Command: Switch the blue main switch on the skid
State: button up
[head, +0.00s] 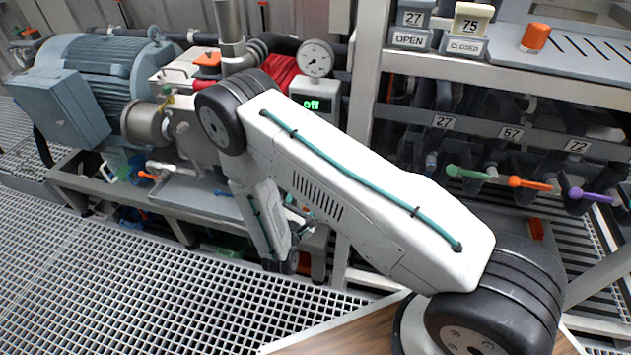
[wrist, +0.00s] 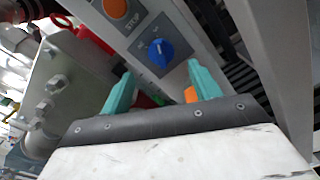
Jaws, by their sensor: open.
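The blue main switch (wrist: 160,52) is a round knob on a grey panel (wrist: 176,22) in the wrist view. A pale pointer line shows on the knob. My gripper (wrist: 161,70) has two teal fingers, open and apart, with nothing between them. The knob appears just beyond the fingertips, framed between them and a little above; I see no contact. In the head view my arm hides the switch, and the gripper end is mostly hidden behind the arm. A small green display (head: 311,104) reads "off".
An orange button (wrist: 115,7) marked STOP sits beside the switch. In the head view a pump motor (head: 105,72) and a gauge (head: 316,58) stand on the skid. A rack with coloured valve handles (head: 528,183) stands right. Floor grating (head: 120,275) is open at left.

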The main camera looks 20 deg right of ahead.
jog(key=x, duration=0.7)
jog(key=shift+w+d, duration=0.15)
jog(key=shift+d, duration=0.05)
jog(key=c, duration=0.9)
